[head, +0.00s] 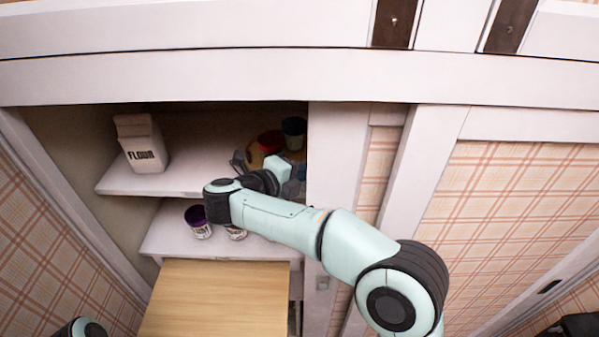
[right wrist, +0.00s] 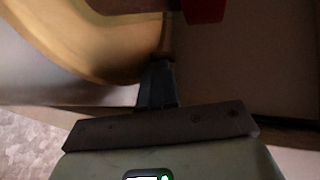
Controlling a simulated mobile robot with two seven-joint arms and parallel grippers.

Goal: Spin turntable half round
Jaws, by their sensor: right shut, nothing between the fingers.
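The turntable (head: 254,159) is a round tan disc on the upper shelf inside the open cabinet, partly hidden by my right arm. A red-lidded jar (head: 270,142) and a dark cup (head: 294,132) stand on it. In the right wrist view, the turntable's golden curved rim (right wrist: 95,68) fills the upper left, and part of a red thing (right wrist: 203,10) shows at the top. My right gripper (right wrist: 158,70) is shut and empty, its dark fingers close beside the rim; whether they touch it I cannot tell. My left gripper is out of view.
A flour bag (head: 141,144) stands on the left of the upper shelf (head: 190,176). A purple-lidded jar (head: 198,222) and another jar (head: 236,232) are on the lower shelf (head: 165,238). A wooden board (head: 215,300) lies in front below. The cabinet's white upright (head: 335,160) is right of the opening.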

